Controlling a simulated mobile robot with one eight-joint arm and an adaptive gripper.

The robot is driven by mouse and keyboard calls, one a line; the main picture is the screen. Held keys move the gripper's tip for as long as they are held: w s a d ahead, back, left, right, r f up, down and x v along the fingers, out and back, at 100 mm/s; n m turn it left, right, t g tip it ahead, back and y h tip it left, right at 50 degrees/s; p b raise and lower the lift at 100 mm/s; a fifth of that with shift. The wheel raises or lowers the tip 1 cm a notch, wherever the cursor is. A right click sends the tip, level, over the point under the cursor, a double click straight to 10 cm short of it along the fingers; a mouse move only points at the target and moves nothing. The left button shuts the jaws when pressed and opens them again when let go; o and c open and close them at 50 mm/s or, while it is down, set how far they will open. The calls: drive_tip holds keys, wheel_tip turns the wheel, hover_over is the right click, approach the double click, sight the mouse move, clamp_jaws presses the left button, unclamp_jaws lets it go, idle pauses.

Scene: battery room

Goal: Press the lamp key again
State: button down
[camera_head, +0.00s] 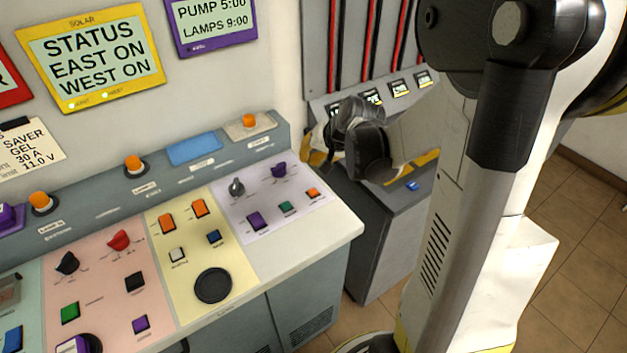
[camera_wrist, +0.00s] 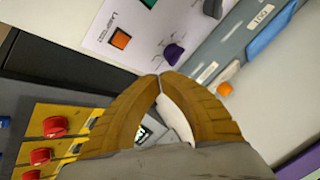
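An orange key (camera_head: 312,193) sits at the right end of the lavender panel (camera_head: 300,212). In the wrist view an orange key (camera_wrist: 120,39) with small lettering beside it lies on the pale panel, up and left of my fingertips; the lettering seems to start with "LAMP". My gripper (camera_wrist: 160,76) is shut, its ochre fingertips meeting with nothing between them. In the head view my gripper (camera_head: 313,158) is near the right end of the console, beyond the lavender panel, and partly hidden by my own wrist. It appears apart from the orange key.
A purple knob (camera_wrist: 173,54) and an orange round lamp (camera_wrist: 225,88) are close to the fingertips. Red knobs (camera_wrist: 54,126) on a yellow strip stand at lower left. A grey cabinet (camera_head: 385,235) stands right of the console. A purple-framed display (camera_head: 212,18) reads "LAMPS 9:00".

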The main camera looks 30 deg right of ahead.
drive_tip(key=shift+s+a, duration=0.1)
drive_tip(key=shift+a, duration=0.05)
drive_tip(key=b, duration=0.7)
approach(305, 188)
drive_tip(key=x, duration=0.5)
drive_tip(key=shift+w+a+r, duration=0.1)
drive_tip(key=shift+w+r, duration=0.1)
drive_tip(key=shift+w, duration=0.3)
drive_tip(key=shift+f, duration=0.1)
idle(0.4)
drive_tip(key=shift+f+b, duration=0.3)
drive_tip(key=shift+b, duration=0.25)
drive_tip(key=shift+f+b, duration=0.4)
drive_tip(key=shift+f, duration=0.05)
idle(0.3)
drive_tip(key=shift+r, duration=0.15)
idle(0.3)
drive_tip(key=shift+r+p, duration=0.7)
drive_tip(key=shift+r, duration=0.05)
